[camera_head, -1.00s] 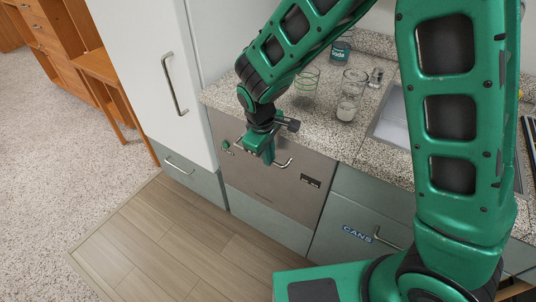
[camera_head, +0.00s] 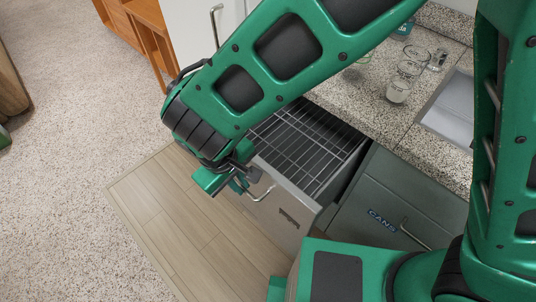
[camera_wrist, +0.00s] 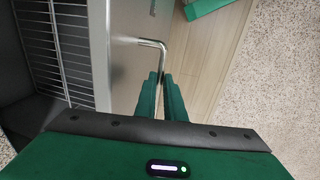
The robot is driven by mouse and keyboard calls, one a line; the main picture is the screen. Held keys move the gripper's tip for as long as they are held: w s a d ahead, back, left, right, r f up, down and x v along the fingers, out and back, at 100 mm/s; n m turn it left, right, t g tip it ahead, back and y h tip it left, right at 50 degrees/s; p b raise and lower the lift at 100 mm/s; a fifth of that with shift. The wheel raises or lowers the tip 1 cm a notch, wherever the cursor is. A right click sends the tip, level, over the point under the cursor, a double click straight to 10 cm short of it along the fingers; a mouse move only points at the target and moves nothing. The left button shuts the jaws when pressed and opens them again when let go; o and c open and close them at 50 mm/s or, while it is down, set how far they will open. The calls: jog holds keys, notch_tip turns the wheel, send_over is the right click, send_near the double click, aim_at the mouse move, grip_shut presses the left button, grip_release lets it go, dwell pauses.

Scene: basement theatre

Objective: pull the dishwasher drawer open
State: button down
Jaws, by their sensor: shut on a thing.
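The dishwasher drawer is pulled out from under the counter, and its wire rack (camera_head: 305,140) shows inside. Its steel front (camera_head: 285,212) faces the wooden floor. The bar handle (camera_head: 262,192) runs along that front, partly hidden by my gripper. My gripper (camera_head: 232,184) is shut on the handle at the drawer front. In the wrist view the handle (camera_wrist: 150,43) bends in between the two green fingers of my gripper (camera_wrist: 160,85), and the rack (camera_wrist: 62,45) lies to the left. My arm hides the left part of the drawer and its opening.
A grey cabinet labelled CANS (camera_head: 385,210) stands right of the drawer. Glasses (camera_head: 404,80) stand on the speckled counter (camera_head: 372,100) near a sink (camera_head: 448,108). A white tall cabinet (camera_head: 195,25) is at the back. The wooden floor (camera_head: 190,215) in front is clear.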

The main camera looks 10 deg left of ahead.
jog(key=s+a, duration=0.3)
jog(key=s, duration=0.2)
jog(key=shift+a, duration=0.35)
jog(key=shift+s+r, duration=0.1)
jog(key=shift+r, duration=0.05)
jog(key=c, duration=2.4)
grip_release()
jog(key=shift+a, duration=0.1)
jog(key=o, duration=0.5)
jog(key=shift+o, duration=0.3)
jog(key=shift+w+d, duration=0.25)
notch_tip(320, 180, up, 10)
jog(key=s+a, duration=0.1)
jog(key=shift+s+r, duration=0.2)
jog(key=shift+s, duration=0.15)
